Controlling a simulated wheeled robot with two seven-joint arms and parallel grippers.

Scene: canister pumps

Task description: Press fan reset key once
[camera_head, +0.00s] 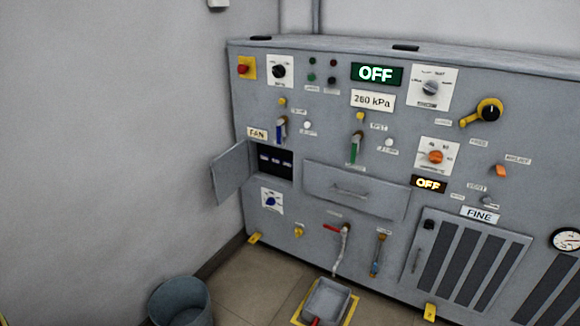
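The FAN label (257,133) is on the left part of a grey control cabinet (330,112). Below it is a small recess (273,161) with a dark panel inside. A row of small pale-blue marked keys (275,160) shows on that panel. Their lettering is too small to read, so I cannot tell which one is the reset key. The recess door (231,173) stands swung open to the left.
A closed drawer (355,190) sits right of the recess. A blue knob (271,201) is below it. A blue-grey bucket (181,302) and a grey tray (326,300) stand on the floor in front. A plain wall (110,130) closes the left side.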

